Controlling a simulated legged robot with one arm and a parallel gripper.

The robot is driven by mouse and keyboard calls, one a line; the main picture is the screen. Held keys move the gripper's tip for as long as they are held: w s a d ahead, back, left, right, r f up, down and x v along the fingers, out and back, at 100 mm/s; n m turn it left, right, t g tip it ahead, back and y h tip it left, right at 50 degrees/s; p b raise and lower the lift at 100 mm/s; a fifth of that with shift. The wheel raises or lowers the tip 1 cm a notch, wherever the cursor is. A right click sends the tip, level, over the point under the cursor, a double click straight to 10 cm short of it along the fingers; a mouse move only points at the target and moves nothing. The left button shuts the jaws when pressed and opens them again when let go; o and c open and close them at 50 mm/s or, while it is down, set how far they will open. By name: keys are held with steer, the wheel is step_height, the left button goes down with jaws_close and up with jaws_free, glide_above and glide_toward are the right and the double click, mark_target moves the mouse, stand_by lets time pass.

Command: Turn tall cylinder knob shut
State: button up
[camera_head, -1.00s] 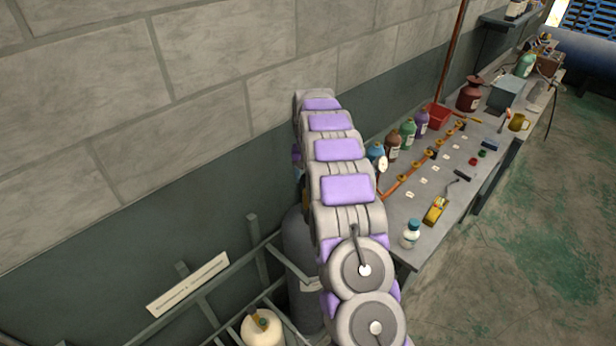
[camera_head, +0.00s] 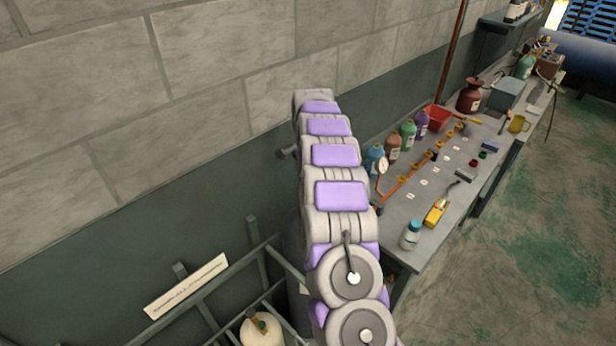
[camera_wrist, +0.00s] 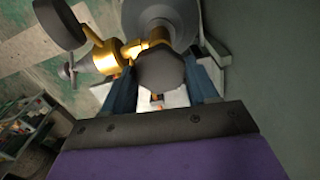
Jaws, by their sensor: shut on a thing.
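In the wrist view, my gripper (camera_wrist: 161,85) has its two blue fingers on either side of a dark grey faceted knob (camera_wrist: 160,68) and is shut on it. The knob sits by a brass valve (camera_wrist: 108,56) with a second dark round part (camera_wrist: 58,22) at upper left. A grey rounded surface (camera_wrist: 165,14), perhaps the tall cylinder, lies behind the valve. In the head view, my arm covers the gripper and knob and most of the tall cylinder. A small grey piece (camera_head: 286,152) sticks out left of my arm; I cannot tell what it is.
A metal rack with a label plate (camera_head: 187,286) stands at lower left, with a short cream cylinder (camera_head: 262,331) in it. A workbench (camera_head: 408,245) with bottles, a pipe and tools runs along the wall at right. The green floor beyond is clear.

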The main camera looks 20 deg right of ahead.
steer(key=shift+w+r+m, duration=0.15)
steer(key=shift+r+m, duration=0.05)
steer(key=shift+m, duration=0.4)
steer(key=o, duration=1.1)
steer(key=shift+f, duration=0.1)
steer(key=shift+c, duration=0.2)
step_height(320, 180, up, 17)
steer(key=p, duration=0.4)
